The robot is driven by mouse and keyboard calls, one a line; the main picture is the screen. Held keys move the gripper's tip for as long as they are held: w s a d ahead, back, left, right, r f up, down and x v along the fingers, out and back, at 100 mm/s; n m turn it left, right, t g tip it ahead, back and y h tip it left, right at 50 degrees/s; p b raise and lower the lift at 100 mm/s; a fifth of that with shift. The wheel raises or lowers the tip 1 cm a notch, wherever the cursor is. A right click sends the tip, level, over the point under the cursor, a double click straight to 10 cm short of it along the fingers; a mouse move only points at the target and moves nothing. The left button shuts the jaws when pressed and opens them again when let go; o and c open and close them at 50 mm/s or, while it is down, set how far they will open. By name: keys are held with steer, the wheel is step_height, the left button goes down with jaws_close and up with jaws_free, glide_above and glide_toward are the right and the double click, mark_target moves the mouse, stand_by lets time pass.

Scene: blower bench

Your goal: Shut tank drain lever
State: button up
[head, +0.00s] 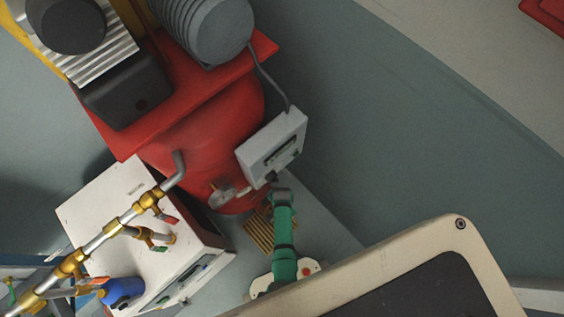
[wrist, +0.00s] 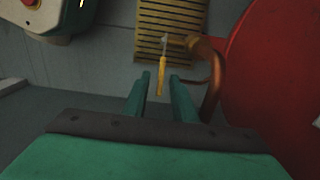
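The tank drain lever (wrist: 162,77) has a yellow handle and shows in the wrist view. It runs down the picture from a small valve fitting (wrist: 178,42) on a curved copper pipe (wrist: 215,78). My gripper (wrist: 161,76) is open, with its two green fingers on either side of the handle in the picture. A gap shows on each side, and I see no contact. How deep the handle lies between the fingers I cannot tell. In the head view I cannot make out the lever; the red tank (head: 237,120) is visible there.
The tank also fills the right of the wrist view (wrist: 275,75). A yellow slatted grate (head: 258,234) lies on the floor below it. A grey control box (head: 272,147) is beside the tank. A white cabinet (head: 105,205) and brass-fitted piping (head: 112,228) stand left.

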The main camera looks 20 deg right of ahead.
jaws_close()
stand_by(1.4)
